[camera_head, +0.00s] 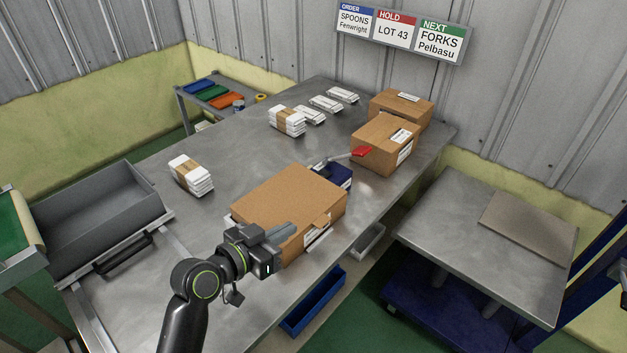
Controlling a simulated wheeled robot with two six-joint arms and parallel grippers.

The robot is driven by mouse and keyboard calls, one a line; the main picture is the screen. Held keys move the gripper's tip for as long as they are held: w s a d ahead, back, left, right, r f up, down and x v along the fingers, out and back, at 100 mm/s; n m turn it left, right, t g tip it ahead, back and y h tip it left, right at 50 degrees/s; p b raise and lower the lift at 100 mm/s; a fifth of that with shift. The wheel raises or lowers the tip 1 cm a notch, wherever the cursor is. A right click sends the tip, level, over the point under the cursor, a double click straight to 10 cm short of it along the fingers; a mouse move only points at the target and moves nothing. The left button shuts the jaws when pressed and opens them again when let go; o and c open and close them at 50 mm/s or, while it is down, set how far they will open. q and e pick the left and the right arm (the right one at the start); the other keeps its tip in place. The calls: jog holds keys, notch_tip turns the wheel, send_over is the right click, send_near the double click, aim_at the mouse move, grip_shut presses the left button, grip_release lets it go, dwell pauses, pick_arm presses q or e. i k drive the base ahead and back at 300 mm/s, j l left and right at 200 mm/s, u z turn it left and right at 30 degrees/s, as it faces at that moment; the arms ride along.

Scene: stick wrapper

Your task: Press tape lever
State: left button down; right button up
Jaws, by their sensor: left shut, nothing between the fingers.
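A dark blue tape machine (337,176) stands on the metal table, partly hidden behind a large brown box. Its thin lever (345,156) reaches up to the right and ends in a red handle (361,152), which shows in front of a smaller carton. My left gripper (290,230) is shut and empty. It is at the near side of the large brown box, well short of the lever; whether it touches the box I cannot tell. My right gripper is not in view.
The large brown box (290,196) lies between my left gripper and the tape machine. Two cartons (383,145) (402,106) stand at the table's far right. Bundled white packs (190,175) (287,121) sit on the left and back. A grey bin (100,215) is at left.

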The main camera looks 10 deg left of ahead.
aim_at(362, 151)
jog(key=k+l, duration=0.2)
jog(key=k, duration=0.3)
jog(key=k+l, duration=0.25)
jog(key=k, duration=0.2)
